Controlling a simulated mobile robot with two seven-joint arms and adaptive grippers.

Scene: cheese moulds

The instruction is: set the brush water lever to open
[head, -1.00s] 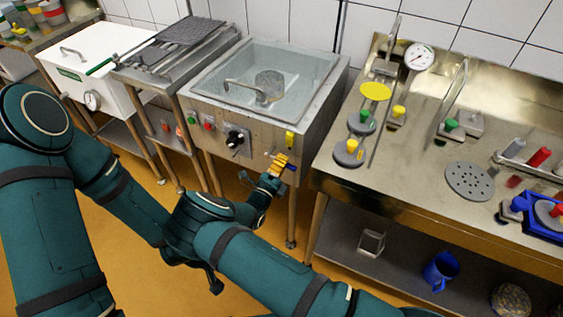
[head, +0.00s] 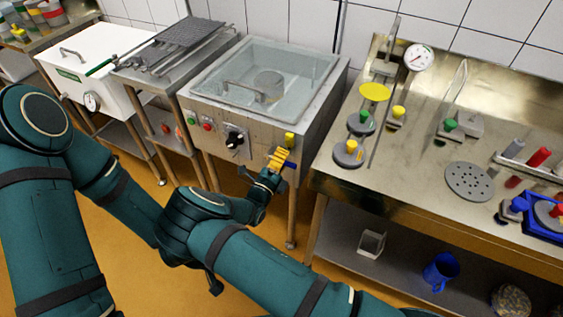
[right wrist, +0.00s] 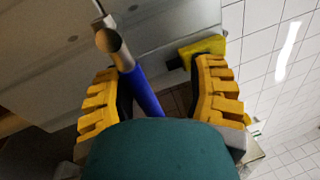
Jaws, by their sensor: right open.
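The steel basin unit (head: 262,145) has a small yellow lever (head: 290,139) at the right of its front panel. A blue handle is just right of my right gripper's fingers. My right gripper (head: 277,158) is open at the panel's right end, just below the yellow lever. In the right wrist view a blue handle with a metal tube end (right wrist: 146,92) lies between the spread yellow fingers, with no clear grip on it. The yellow lever (right wrist: 202,50) is beside the right fingertip there. I cannot tell which is the brush water lever. My left gripper is not in view.
The panel also holds a black knob (head: 236,138) and red and green buttons. A steel worktable (head: 420,190) with gauge, stands and a blue tray (head: 548,230) is close on the right. A white vat (head: 95,65) stands at the left. Orange floor lies in front.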

